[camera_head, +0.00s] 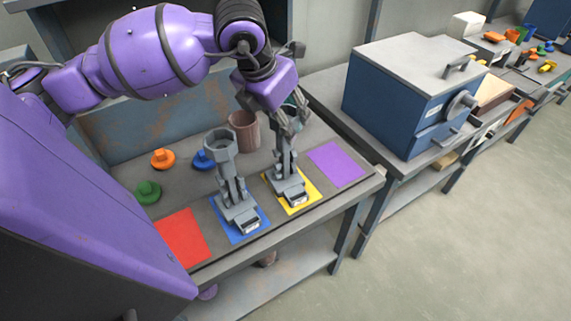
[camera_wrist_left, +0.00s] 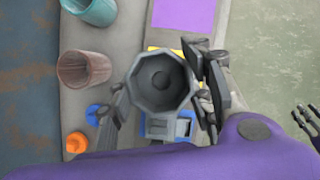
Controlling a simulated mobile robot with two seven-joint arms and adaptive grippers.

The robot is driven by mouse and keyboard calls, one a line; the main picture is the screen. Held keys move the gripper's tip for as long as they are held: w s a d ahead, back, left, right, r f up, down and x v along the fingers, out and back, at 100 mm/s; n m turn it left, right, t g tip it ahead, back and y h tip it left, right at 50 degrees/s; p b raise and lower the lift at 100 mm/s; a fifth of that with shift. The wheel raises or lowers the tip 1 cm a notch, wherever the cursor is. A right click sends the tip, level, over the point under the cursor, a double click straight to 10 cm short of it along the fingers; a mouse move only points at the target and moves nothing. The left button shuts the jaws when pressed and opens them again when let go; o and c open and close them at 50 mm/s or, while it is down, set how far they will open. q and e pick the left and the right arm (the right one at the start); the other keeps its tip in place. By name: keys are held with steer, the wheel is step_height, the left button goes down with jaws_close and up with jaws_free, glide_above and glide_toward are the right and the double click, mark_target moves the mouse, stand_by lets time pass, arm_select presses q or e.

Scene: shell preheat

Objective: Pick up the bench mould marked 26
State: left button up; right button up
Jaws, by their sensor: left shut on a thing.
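Two grey bench moulds stand on coloured mats in the head view. One mould (camera_head: 239,205) is on the blue mat (camera_head: 263,221), upright, its eight-sided cup open at the top and nothing touching it. The other mould (camera_head: 288,176) is at the yellow mat (camera_head: 311,201). My left gripper (camera_head: 287,122) is shut around its upper part, which the fingers hide. In the left wrist view its eight-sided cup (camera_wrist_left: 160,80) sits between the fingers. I cannot tell whether its base is clear of the mat. The plate numbers are too small to read. Dark prongs, probably my right gripper (camera_wrist_left: 305,120), show at the wrist view's right edge.
A brown cup (camera_head: 243,131) stands behind the moulds, with a teal cup (camera_wrist_left: 90,10) beyond it. Orange (camera_head: 162,158), green (camera_head: 147,191) and blue (camera_head: 203,159) pegs lie left. The red (camera_head: 182,237) and purple (camera_head: 337,164) mats are bare. A blue oven (camera_head: 405,105) stands right.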

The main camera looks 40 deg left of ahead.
arm_select(q)
jaws_close()
steer(key=shift+r, duration=0.15)
